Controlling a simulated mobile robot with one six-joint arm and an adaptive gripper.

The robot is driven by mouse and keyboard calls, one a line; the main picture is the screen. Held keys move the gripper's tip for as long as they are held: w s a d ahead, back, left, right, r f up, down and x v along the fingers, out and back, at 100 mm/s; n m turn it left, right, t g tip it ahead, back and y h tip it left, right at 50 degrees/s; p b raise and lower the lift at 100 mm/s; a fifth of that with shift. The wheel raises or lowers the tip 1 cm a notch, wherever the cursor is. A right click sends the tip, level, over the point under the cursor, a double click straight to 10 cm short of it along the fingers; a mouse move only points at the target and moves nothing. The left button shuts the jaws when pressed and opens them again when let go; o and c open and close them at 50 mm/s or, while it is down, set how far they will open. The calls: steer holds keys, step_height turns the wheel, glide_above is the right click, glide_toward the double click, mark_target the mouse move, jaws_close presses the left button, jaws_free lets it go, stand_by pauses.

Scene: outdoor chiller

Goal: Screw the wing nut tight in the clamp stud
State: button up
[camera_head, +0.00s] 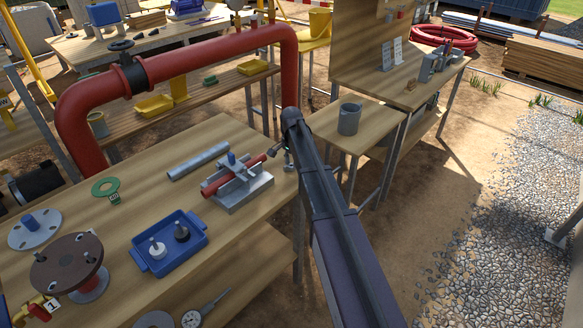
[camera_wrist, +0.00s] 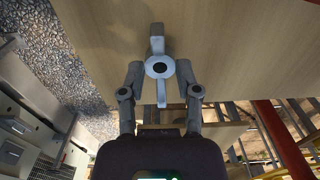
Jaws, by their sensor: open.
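In the wrist view a grey wing nut (camera_wrist: 158,68) with a round hub and dark centre is seen nearly end-on. One wing points up and the other down. My gripper (camera_wrist: 160,72) is open, with one finger on each side of the hub and gaps between. In the head view my gripper (camera_head: 281,153) is small and dark at the end of my arm, beside the right side of the grey clamp (camera_head: 245,190). The clamp stands on the wooden bench and holds a red rod (camera_head: 222,182). The clamp stud cannot be clearly made out.
A blue tray (camera_head: 146,262) with a white and a black part stands on the bench (camera_head: 110,220) in front of the clamp. A grey tube (camera_head: 198,161) lies behind it. A large red pipe (camera_head: 200,60) arches behind. A side table holds a grey cup (camera_head: 349,119).

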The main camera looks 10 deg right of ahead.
steer(key=shift+s+r, duration=0.1)
steer(key=shift+s, duration=0.05)
jaws_close()
steer(key=shift+r+p, duration=0.45)
steer(key=shift+p, duration=0.15)
step_height(320, 180, up, 6)
steer(key=p, duration=0.6)
steer(key=shift+a+r, duration=0.1)
steer(key=s+a+r+p, duration=0.5)
steer(key=a+r+p, duration=0.3)
steer(key=r+p, duration=0.1)
steer(key=s+a+r+p, duration=0.5)
steer(key=a+r+p, duration=0.3)
steer(key=r+p, duration=0.2)
steer(key=shift+s+a+r, duration=0.15)
steer(key=shift+s+a, duration=0.05)
steer(key=shift+a, duration=0.05)
